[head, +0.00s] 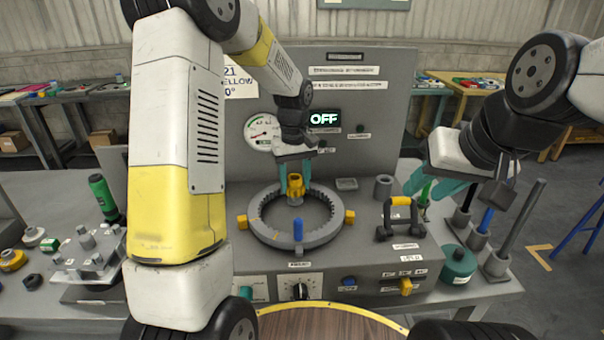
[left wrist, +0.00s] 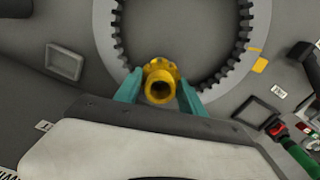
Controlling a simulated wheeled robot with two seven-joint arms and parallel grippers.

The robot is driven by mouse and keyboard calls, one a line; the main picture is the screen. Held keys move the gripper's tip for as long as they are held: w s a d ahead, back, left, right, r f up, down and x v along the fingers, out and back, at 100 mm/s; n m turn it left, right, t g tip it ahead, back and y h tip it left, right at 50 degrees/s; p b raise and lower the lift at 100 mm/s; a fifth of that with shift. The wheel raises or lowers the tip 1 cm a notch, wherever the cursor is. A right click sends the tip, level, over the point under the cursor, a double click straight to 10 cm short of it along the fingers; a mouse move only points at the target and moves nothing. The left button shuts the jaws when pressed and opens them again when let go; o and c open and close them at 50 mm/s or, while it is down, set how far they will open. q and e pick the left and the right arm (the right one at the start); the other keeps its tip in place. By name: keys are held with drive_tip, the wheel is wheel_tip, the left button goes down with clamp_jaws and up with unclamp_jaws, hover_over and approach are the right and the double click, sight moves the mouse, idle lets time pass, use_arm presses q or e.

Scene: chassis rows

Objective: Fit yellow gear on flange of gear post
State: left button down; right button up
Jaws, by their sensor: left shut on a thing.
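The yellow gear (head: 296,187) is a small hollow piece between the teal fingers of my left gripper (head: 295,178), which is shut on it. In the head view it stands upright over the inside of the grey toothed ring (head: 262,229), towards its back. The left wrist view shows the gear (left wrist: 160,84) with its bore facing the camera, over the ring's edge.
A blue peg (head: 298,229) stands at the ring's front edge. A black handle with a yellow grip (head: 401,201) stands right of the ring. Upright rods (head: 521,215) and a green round container (head: 458,263) are at the far right. An upright panel (head: 360,90) closes the back.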

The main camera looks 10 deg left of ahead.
use_arm(q)
drive_tip(key=shift+f, duration=0.2)
drive_tip(key=shift+f, duration=1.1)
drive_tip(key=c, duration=0.6)
unclamp_jaws()
wheel_tip(320, 180, up, 8)
drive_tip(key=shift+f, duration=0.1)
